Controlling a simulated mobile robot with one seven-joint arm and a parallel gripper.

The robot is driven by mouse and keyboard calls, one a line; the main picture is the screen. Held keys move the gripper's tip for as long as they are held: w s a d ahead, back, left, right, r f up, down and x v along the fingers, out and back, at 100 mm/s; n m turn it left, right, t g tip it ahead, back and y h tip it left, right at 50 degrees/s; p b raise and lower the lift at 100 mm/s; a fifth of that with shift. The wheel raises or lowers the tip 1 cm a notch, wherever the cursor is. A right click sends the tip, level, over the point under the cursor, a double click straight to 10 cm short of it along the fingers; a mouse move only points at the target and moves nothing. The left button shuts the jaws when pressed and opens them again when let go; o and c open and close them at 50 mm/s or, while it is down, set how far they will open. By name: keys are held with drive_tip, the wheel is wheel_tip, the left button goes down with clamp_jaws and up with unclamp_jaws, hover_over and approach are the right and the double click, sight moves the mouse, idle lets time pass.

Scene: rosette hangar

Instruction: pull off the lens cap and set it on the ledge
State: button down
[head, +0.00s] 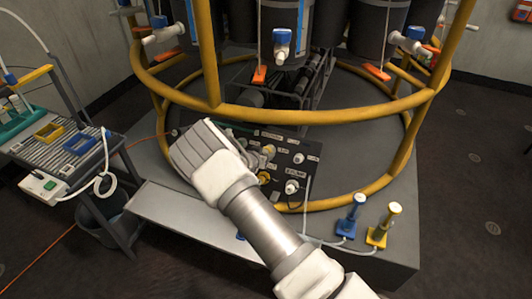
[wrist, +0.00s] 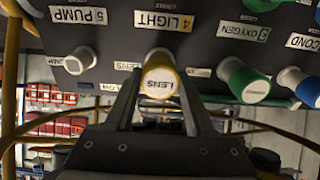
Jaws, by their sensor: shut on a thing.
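The lens cap (wrist: 160,82), yellow with a pale round face marked LENS, sits between the two fingers of my gripper (wrist: 160,98) in the wrist view. My gripper is shut on it. The cap is in front of the dark panel (wrist: 205,50); I cannot tell whether it still touches its fitting. In the head view my gripper's body (head: 205,150) is over the left part of the panel (head: 312,172), and its fingertips are hidden.
Green (wrist: 248,84) and blue (wrist: 298,82) caps flank the held cap on the right, and a white knob (wrist: 80,60) is on the left. A yellow ring rail (head: 290,115) curves above the panel.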

drive_tip(key=shift+s+r, duration=0.1)
drive_tip(key=shift+s, duration=0.05)
drive_tip(key=shift+p+v, duration=1.7)
drive_tip(key=shift+v, duration=1.15)
drive_tip(key=shift+a, duration=0.1)
